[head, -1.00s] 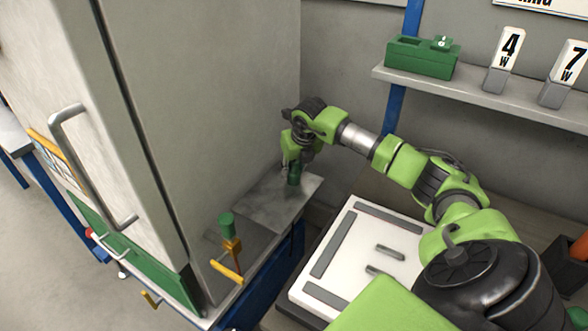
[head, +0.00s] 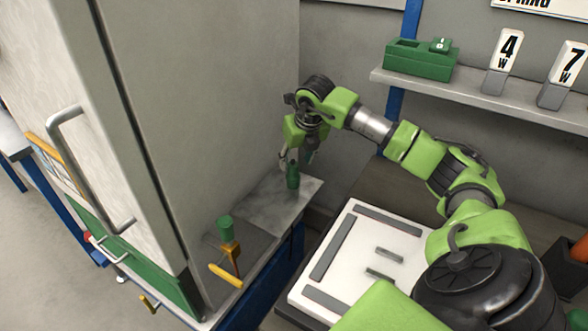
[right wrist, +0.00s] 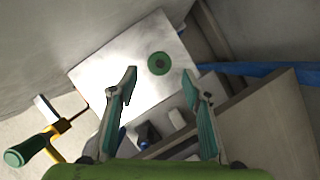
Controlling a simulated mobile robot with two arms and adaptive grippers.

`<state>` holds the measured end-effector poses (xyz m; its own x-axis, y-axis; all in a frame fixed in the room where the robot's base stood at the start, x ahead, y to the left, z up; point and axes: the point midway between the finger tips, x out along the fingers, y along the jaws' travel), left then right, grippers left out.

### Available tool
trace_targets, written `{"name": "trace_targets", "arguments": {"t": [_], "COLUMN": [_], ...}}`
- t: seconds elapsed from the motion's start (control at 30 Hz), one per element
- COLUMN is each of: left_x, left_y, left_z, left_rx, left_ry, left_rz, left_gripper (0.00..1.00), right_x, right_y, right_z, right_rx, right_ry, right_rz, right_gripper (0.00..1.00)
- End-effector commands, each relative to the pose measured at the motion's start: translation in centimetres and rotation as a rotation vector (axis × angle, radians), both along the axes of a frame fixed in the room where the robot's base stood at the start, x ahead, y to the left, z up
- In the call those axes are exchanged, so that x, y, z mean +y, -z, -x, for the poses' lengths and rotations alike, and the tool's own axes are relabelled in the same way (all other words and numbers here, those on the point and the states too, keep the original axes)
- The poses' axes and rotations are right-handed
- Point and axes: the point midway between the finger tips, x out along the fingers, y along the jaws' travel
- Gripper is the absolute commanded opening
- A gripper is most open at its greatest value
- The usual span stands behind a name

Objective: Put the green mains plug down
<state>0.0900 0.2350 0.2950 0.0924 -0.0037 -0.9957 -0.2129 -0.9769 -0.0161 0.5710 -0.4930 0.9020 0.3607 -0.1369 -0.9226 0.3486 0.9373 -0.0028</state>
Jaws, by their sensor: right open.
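The green mains plug (head: 293,176) stands upright on the bare metal plate (head: 262,205) beside the tall grey cabinet. In the right wrist view the plug (right wrist: 159,63) shows from above as a green disc with a dark centre. My right gripper (head: 298,158) is above the plug, apart from it. Its two fingers (right wrist: 165,82) are spread wide and hold nothing; the plug appears beyond and between their tips. My left gripper is out of view.
A green-topped holder with a yellow handle (head: 229,250) stands nearer on the same bench. A white panel with grey bars (head: 345,262) lies to the right. The cabinet (head: 215,90) walls the left side. A shelf (head: 480,97) carries a green box and number signs.

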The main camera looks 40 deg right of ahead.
Motion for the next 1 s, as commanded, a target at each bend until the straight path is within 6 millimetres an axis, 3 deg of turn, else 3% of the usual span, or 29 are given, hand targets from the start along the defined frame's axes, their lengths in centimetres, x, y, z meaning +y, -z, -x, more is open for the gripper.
{"name": "trace_targets", "arguments": {"t": [0.1,0.3,1.0], "left_x": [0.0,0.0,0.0], "left_y": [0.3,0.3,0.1], "left_z": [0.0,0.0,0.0], "left_rx": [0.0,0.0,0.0], "left_ry": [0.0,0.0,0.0], "left_rz": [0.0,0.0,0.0], "left_gripper": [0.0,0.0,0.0], "right_x": [0.3,0.7,0.7], "right_y": [-2.2,-4.3,-4.9], "right_z": [0.8,1.6,1.8], "right_rx": [-0.002,-0.001,0.001], "right_ry": [-0.001,0.0,0.0], "right_rz": [0.002,-0.001,0.0], "right_gripper": [0.44,0.44,0.44]}}
